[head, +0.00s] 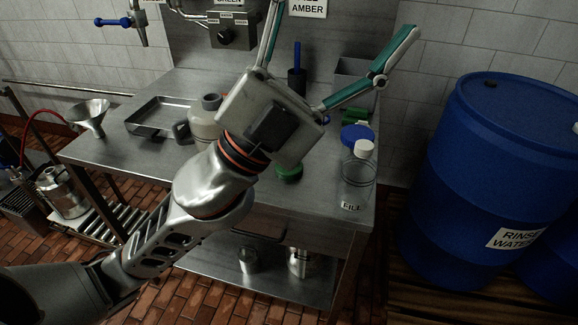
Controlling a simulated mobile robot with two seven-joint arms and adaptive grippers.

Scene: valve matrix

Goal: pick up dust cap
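My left gripper (345,16) is open wide above the steel table, its two teal fingers spread and nothing between them. Its palm and wrist cover the middle of the table. A round green cap-like piece (290,174) lies on the table just below the palm, partly hidden by it. A round blue lid-like piece (357,133) is at the right, behind a clear bottle (357,178) with a white cap (364,149). Green pieces (356,116) lie farther back. I cannot tell which of these is the dust cap. My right gripper is not in view.
The steel table (330,209) holds a metal tray (160,116), a funnel (89,114) and a grey jug (205,121). A dark cup (297,82) and grey bin (354,73) stand behind. Blue drums (490,170) stand to the right.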

